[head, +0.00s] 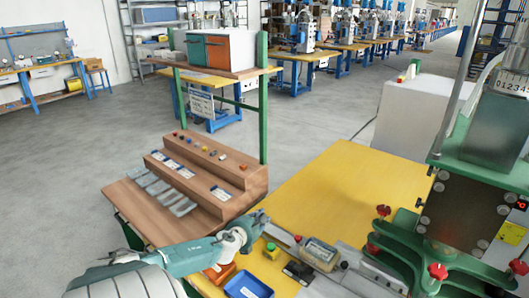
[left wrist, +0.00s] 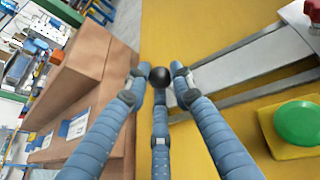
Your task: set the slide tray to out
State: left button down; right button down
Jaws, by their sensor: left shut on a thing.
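The slide tray (head: 283,236) is a grey metal strip on the yellow table. In the left wrist view its grey plate (left wrist: 245,62) runs from the black ball knob (left wrist: 160,77) toward the upper right. My left gripper (head: 262,216) is at the tray's near-left end. In the left wrist view my left gripper (left wrist: 160,80) has its blue fingers closed around the knob, with the knob's top showing between them. In the head view the knob is hidden by the gripper. My right gripper is not in view.
A green button (left wrist: 300,122) on a yellow box sits beside the tray. A blue bin (head: 248,286) and an orange bin (head: 219,272) lie near the front edge. A brown stepped rack (head: 225,190) stands left. A green press (head: 460,215) stands right. The yellow table (head: 340,190) is clear behind.

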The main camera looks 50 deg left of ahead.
pick_arm(q)
jog(key=shift+w+a+r, duration=0.1)
jog(key=shift+a+r, duration=0.25)
jog(key=shift+r, duration=0.05)
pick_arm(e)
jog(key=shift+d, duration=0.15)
pick_arm(q)
jog(key=c, duration=1.5)
grip_release()
jog(key=shift+f, duration=0.2)
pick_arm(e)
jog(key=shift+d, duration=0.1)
pick_arm(q)
jog(key=shift+s+d, duration=0.1)
jog(key=shift+s, duration=0.1)
jog(key=shift+v, duration=5.85)
jog(key=shift+f, duration=0.1)
